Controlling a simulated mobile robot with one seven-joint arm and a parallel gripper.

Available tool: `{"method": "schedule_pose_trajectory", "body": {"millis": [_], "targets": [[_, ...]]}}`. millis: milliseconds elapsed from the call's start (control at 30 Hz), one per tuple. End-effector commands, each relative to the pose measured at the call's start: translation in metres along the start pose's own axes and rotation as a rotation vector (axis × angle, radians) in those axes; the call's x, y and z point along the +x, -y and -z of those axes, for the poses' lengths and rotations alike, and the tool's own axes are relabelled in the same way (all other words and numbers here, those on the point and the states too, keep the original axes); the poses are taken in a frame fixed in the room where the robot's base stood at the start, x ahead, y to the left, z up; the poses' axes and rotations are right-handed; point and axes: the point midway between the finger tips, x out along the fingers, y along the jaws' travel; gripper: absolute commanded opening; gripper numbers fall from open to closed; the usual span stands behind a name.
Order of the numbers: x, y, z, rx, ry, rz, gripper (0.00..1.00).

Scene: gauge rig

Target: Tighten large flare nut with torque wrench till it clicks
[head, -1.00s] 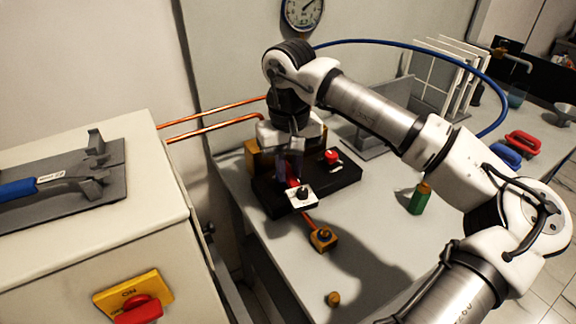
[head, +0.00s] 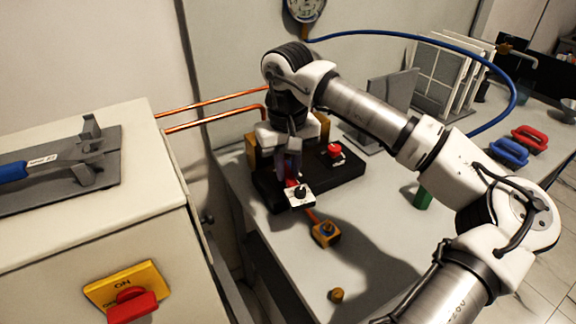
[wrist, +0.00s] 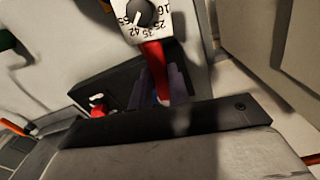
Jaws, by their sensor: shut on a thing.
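My gripper (head: 289,172) points down over a black block at the back of the bench. It is shut on a red handle (wrist: 154,70), between purplish fingers. A white plate (wrist: 150,22) with a black knob and printed numbers adjoins this handle; it also shows in the head view (head: 299,195). A blue-handled wrench (head: 40,165) lies apart on a dark grey holder on the left cabinet. A small brass piece (head: 337,295) lies near the bench front. I cannot tell which part is the large flare nut; my gripper and arm hide part of the block.
The black block (head: 350,170) carries a red knob (head: 334,150). A yellow-orange fitting (head: 326,233) sits in front. Copper pipes (head: 215,113) run along the wall. A green container (head: 423,197) is partly behind my arm. Red (head: 529,138) and blue (head: 509,151) handled items lie right. The left cabinet (head: 130,230) stands close.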

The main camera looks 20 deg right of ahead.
Motion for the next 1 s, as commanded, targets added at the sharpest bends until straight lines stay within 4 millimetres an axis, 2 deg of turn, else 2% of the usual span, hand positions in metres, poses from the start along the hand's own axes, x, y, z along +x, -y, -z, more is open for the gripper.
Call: {"method": "schedule_pose_trajectory", "body": {"millis": [600,1000], "targets": [[0.0,-0.001,0.001,0.0,-0.001,0.0,0.0],[-0.001,-0.001,0.015,0.001,0.0,0.0,0.0]]}}
